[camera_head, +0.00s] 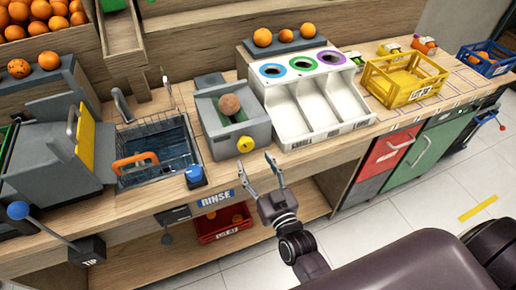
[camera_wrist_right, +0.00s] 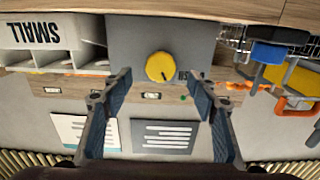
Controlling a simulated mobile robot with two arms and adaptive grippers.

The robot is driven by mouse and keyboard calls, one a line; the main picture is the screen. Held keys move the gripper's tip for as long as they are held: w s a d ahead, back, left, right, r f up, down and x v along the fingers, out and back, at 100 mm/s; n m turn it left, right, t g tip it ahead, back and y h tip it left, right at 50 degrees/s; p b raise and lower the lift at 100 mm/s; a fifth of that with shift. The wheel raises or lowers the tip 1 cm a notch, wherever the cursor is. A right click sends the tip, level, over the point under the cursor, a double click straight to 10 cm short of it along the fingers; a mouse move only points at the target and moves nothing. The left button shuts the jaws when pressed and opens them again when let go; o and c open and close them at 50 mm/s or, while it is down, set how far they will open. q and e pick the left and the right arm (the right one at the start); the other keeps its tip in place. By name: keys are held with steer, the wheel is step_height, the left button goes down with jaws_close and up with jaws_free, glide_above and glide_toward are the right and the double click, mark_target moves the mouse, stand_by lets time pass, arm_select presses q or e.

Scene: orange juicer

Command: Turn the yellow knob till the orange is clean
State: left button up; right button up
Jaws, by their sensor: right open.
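The yellow knob (camera_head: 245,144) sits on the front face of a grey machine (camera_head: 256,133) on the counter. A brownish orange (camera_head: 229,104) rests in the top recess of that machine. My right gripper (camera_head: 257,174) is open and empty, in front of the machine and a little below the knob. In the right wrist view the knob (camera_wrist_right: 160,66) shows ahead, between and beyond the two open fingers (camera_wrist_right: 162,92), apart from them. A dark line marks the knob's face. My left gripper is not in view.
A white sorting unit (camera_head: 310,95) stands right of the machine. Left of it are a sink basin (camera_head: 158,140) with a wire basket and orange handle, and a blue-topped lever (camera_head: 195,175). A yellow crate (camera_head: 404,80) stands further right. A red crate (camera_head: 222,222) is on the shelf below.

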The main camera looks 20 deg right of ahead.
mark_target(247, 148)
steer(key=w+p, duration=0.1)
steer(key=w, duration=0.5)
steer(key=shift+w+a, duration=0.15)
steer(key=shift+w, duration=0.1)
steer(key=c, duration=1.2)
steer(key=shift+o, duration=0.2)
steer(key=shift+m, duration=0.4)
steer(key=m, duration=1.1)
steer(key=shift+a+r, duration=0.1)
steer(key=shift+m, duration=0.3)
